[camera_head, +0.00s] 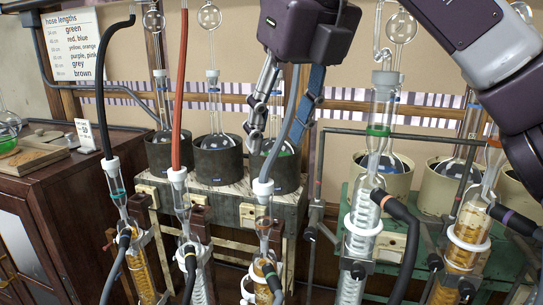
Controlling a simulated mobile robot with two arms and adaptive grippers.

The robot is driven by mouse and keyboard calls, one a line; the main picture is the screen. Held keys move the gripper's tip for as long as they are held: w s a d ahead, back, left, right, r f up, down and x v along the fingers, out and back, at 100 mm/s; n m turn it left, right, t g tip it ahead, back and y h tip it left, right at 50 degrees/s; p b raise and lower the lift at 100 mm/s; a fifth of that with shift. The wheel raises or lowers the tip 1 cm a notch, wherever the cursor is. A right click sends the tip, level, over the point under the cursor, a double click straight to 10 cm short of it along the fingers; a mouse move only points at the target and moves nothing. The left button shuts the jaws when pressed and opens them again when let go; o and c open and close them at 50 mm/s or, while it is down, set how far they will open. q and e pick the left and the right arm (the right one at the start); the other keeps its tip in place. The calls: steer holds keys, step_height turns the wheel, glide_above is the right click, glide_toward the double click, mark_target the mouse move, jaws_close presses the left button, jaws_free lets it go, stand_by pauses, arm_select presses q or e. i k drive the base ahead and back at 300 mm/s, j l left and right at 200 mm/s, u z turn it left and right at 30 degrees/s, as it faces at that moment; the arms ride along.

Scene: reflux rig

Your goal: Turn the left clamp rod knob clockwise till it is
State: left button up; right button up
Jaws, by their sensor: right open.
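My right gripper (275,140) hangs from the top centre, its two fingers pointing down and spread apart. The fingertips are in front of the third dark heating mantle (276,176), and a grey hose (284,135) passes close to them. Small dark clamp knobs show on the rods, one at a thin upright rod (310,233), one by the large clear condenser (358,270) and another further right (435,262). I cannot tell which is the left clamp rod knob. The gripper is above and apart from these knobs. My left gripper is not in view.
Several glass condensers with hoses stand in front, including a left one (117,190) and a large clear one (365,215). A red hose (180,90) rises from another. A wooden cabinet (60,205) stands left, and a hose-length sign (74,45) hangs on the wall.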

mark_target(310, 234)
steer(key=k+j, duration=0.75)
steer(key=j, duration=0.25)
steer(key=k+j, duration=0.4)
steer(key=j, duration=0.1)
